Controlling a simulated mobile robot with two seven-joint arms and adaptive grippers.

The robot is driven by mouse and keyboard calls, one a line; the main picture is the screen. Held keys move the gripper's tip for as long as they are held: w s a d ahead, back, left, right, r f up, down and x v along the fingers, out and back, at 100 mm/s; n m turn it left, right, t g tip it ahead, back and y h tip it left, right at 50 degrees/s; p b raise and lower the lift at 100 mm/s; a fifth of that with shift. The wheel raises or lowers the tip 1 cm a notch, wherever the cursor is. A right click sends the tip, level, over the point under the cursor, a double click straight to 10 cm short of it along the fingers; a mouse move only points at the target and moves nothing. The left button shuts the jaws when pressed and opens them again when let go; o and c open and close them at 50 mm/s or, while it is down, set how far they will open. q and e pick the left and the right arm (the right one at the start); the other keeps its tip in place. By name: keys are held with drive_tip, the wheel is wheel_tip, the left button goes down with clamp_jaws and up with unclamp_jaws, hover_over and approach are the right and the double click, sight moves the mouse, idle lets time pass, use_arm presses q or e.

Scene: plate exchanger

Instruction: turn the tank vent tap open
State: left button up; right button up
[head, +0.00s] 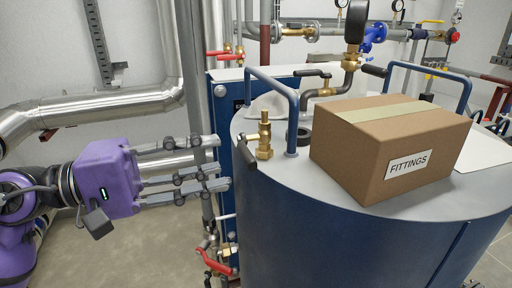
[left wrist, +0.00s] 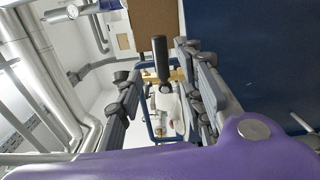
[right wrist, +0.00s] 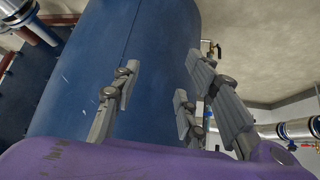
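The vent tap, a small brass valve (head: 264,140) with a black-gripped lever (head: 247,156), stands upright on the tank top near its left edge. The lever points out toward the front left, past the rim. My left gripper (head: 218,164) is open and empty, just left of the lever, its fingers pointing at it. In the left wrist view the black lever grip (left wrist: 161,60) shows ahead between the open fingers (left wrist: 158,88), apart from them, with brass behind it. My right gripper (right wrist: 165,85) is open and empty beside the blue tank wall (right wrist: 115,60); the head view does not show it.
A cardboard box (head: 385,160) marked FITTINGS sits on the tank top (head: 300,180) right of the tap. A blue rail (head: 293,105) stands close behind the tap. Other black-handled valves (head: 313,73) are farther back. Red-handled valves (head: 220,262) are low on the left.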

sight(242, 158)
use_arm(q)
drive_tip(key=shift+m, duration=0.6)
drive_tip(key=p+x, duration=0.1)
drive_tip(key=x, duration=0.2)
drive_tip(key=s+p+x, duration=0.1)
drive_tip(key=x, duration=0.1)
drive_tip(key=shift+w+d+r+p, duration=0.1)
drive_tip(key=shift+w+d+p, duration=0.05)
drive_tip(key=shift+d+p, duration=0.2)
drive_tip(key=shift+w+d, duration=0.2)
drive_tip(key=shift+d, duration=0.45)
use_arm(e)
drive_tip(key=r, duration=0.2)
drive_tip(key=shift+s+a+r, duration=0.3)
drive_tip(key=shift+s+a, duration=0.05)
drive_tip(key=shift+s, duration=0.05)
use_arm(q)
clamp_jaws()
use_arm(e)
drive_tip(key=shift+s, duration=0.1)
